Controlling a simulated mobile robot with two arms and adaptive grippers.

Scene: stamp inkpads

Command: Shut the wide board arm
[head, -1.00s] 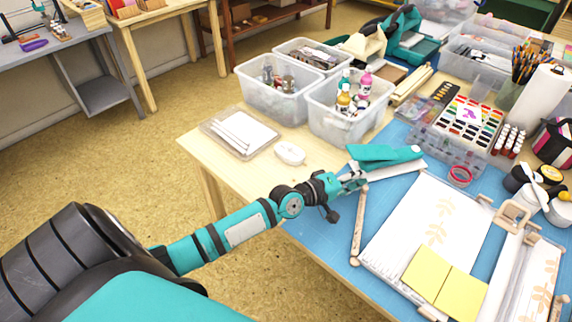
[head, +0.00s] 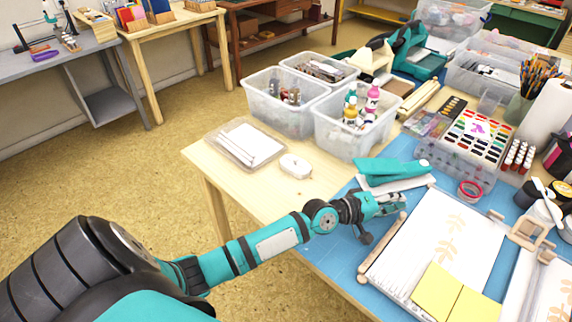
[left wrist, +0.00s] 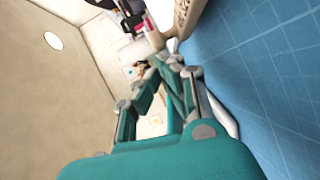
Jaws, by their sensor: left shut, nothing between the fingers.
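The wide board (head: 408,243) lies on the blue mat in the head view, with a leaf-printed white sheet and yellow notes on it. Its wooden arm (head: 381,248) is a thin bar with rounded ends, lying along the board's left edge. The gap between bar and edge looks very small; I cannot tell whether it is fully closed. My left gripper (head: 398,204) is shut and empty at the bar's far end, and may touch it. In the left wrist view its fingers (left wrist: 165,68) are together over the mat's edge. My right gripper is not in view.
A teal stapler (head: 392,168) lies just behind my left gripper. A second, narrower board (head: 520,282) with a wooden clasp (head: 528,234) stands at the right. Clear bins (head: 345,140), a paint set (head: 478,136) and a white mouse-like object (head: 295,166) are farther back.

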